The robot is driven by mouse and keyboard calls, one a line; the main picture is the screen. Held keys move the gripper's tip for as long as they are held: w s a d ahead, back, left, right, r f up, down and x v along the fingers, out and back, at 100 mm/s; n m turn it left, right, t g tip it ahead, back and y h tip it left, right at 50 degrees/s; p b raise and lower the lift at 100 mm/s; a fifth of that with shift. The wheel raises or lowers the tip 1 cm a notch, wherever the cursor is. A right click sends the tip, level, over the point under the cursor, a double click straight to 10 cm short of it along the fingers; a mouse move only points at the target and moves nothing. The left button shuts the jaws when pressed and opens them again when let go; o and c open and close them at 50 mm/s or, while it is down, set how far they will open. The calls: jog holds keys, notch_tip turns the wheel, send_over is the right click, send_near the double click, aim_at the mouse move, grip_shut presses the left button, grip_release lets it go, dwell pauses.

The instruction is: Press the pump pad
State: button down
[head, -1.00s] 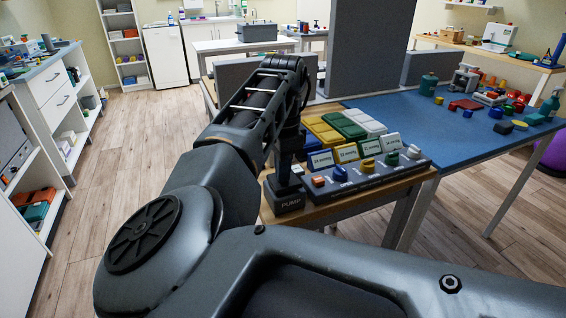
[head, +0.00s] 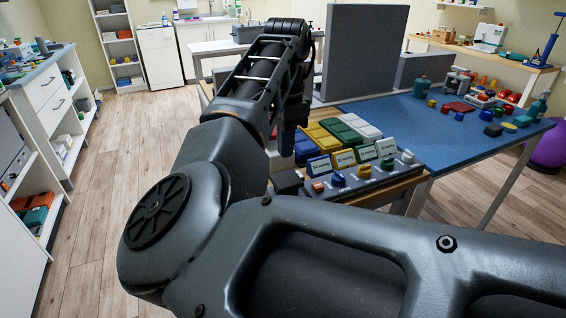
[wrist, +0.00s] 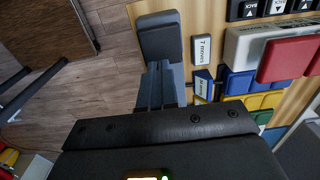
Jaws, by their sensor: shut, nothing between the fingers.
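The pump pad is a dark grey block (head: 288,182) at the near left corner of the wooden table, left of the control panel. My forearm and upper arm hide part of it in the head view. In the wrist view a dark grey block, seemingly this pad (wrist: 159,38), stands at the table's edge. My gripper (wrist: 160,68) is shut and empty, its fingers pointing towards that block. Its tips overlap the block's near side in this view; I cannot tell whether they touch.
The control panel (head: 372,182) carries coloured knobs and small standing cards (head: 343,158). Coloured pads (head: 331,130) lie behind it. A blue-topped table (head: 400,115) with many small items stands to the right, and a grey partition (head: 366,50) behind. Wooden floor is open at left.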

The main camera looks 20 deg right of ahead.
notch_tip(320, 180, up, 5)
jog(key=shift+a, duration=0.1)
dwell(3.1)
